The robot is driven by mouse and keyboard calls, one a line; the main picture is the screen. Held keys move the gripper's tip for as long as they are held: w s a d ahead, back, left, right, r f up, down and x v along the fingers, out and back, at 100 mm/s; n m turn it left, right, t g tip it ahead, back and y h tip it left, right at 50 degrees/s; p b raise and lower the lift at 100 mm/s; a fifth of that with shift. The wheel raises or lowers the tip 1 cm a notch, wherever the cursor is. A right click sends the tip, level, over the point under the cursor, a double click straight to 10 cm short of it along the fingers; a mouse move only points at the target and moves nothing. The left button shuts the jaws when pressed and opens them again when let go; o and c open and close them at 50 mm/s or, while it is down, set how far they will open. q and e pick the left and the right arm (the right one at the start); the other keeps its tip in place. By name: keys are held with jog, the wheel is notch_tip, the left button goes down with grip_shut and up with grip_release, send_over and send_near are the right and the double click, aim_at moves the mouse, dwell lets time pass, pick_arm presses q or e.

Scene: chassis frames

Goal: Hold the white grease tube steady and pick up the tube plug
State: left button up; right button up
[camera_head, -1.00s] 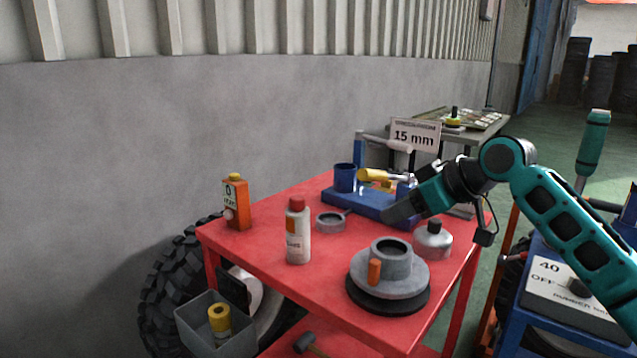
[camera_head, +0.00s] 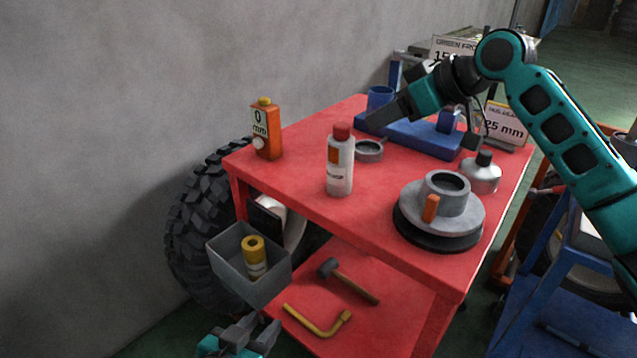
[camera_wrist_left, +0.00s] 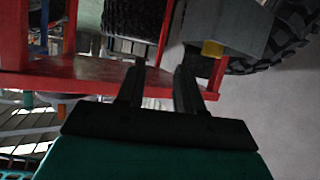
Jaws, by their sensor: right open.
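A white tube (camera_head: 340,170) with an orange label stands upright on the red tabletop (camera_head: 300,150). A red cap (camera_head: 342,132) sits on its top; I see no separate loose plug. My left gripper (camera_head: 255,328) is low at the bottom edge of the head view, below the tabletop and well apart from the tube. Its two dark fingers (camera_wrist_left: 160,75) are spread and empty in the left wrist view. My right gripper (camera_head: 377,120) is open and hangs over the back of the table, behind the tube and by the blue fixture. Its far finger is hard to make out.
A grey bin (camera_head: 232,272) with a yellow cylinder (camera_head: 254,257) hangs at the table's left side. A hammer (camera_head: 345,280) and a yellow bent tool (camera_head: 318,322) lie on the lower shelf.

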aim_at(335, 171)
pick_arm(q)
jog(key=o, duration=0.4)
jog(key=w+d+r+t, duration=0.1)
jog(key=w+r, duration=0.2)
jog(key=w+d+r+h, duration=0.1)
jog(key=w+r, duration=0.2)
jog(key=w+d+r+t, duration=0.1)
jog(key=w+d+r, duration=0.1)
jog(key=w+r, duration=0.1)
jog(key=shift+w+m+t+h, duration=0.2)
jog(key=shift+m+t+h, duration=0.1)
jog(key=shift+m+h, duration=0.1)
jog(key=o, duration=0.5)
jog(key=w+d+r+t+h, duration=0.1)
jog(key=w+d+r, duration=0.1)
jog(key=w+r, duration=0.3)
notch_tip(335, 171, up, 2)
jog(key=shift+d+r+m, duration=0.1)
jog(key=shift+d+m, duration=0.3)
jog(key=x, duration=1.2)
jog(key=shift+w+d+r, duration=0.2)
jog(key=shift+w+r, duration=0.05)
jog(key=shift+c, duration=0.2)
jog(key=c, duration=1.3)
jog(key=shift+o, duration=0.2)
